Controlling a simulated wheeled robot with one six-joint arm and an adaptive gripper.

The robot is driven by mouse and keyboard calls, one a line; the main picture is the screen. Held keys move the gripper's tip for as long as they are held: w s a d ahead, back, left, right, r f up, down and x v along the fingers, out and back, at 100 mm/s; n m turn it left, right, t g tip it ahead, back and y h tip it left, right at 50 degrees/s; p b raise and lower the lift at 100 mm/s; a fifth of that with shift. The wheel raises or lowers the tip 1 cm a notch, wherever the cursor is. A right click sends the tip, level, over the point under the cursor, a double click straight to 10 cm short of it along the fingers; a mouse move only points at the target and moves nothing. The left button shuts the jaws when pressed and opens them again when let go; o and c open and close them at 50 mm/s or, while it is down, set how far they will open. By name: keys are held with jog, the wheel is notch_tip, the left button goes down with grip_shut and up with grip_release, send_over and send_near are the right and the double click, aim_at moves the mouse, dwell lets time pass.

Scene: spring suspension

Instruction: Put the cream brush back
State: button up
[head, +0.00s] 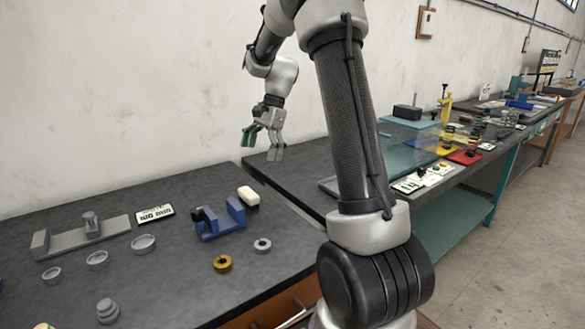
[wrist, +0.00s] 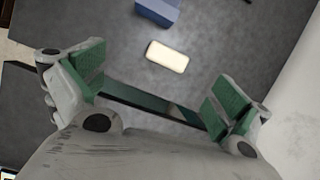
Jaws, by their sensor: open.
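The cream brush (head: 248,197) is a small pale block with a dark underside. It lies on the dark bench just right of a blue bracket-like holder (head: 220,219); whether they touch is unclear. My gripper (head: 264,147) is above the bench, behind and to the right of the brush, empty and open. In the wrist view the brush (wrist: 167,57) lies beyond the space between my spread green-padded fingers (wrist: 155,90), apart from both. Part of the blue holder (wrist: 157,11) shows at the top edge there.
Left of the holder are a sign plate (head: 153,214), a grey fixture (head: 88,235) and several grey rings. A wall (head: 120,95) stands behind. A narrow gap separates the two benches.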

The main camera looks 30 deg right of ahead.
jog(key=s+a+r+n+h, duration=0.15)
jog(key=s+r+n, duration=0.25)
jog(key=s+r, duration=0.4)
jog(key=s+n+t+h, duration=0.2)
jog(key=s+n, duration=0.9)
jog(key=s, duration=1.2)
jog(key=shift+a+f+n+t, duration=0.3)
jog(key=shift+f+t, duration=0.1)
jog(key=shift+t, duration=0.7)
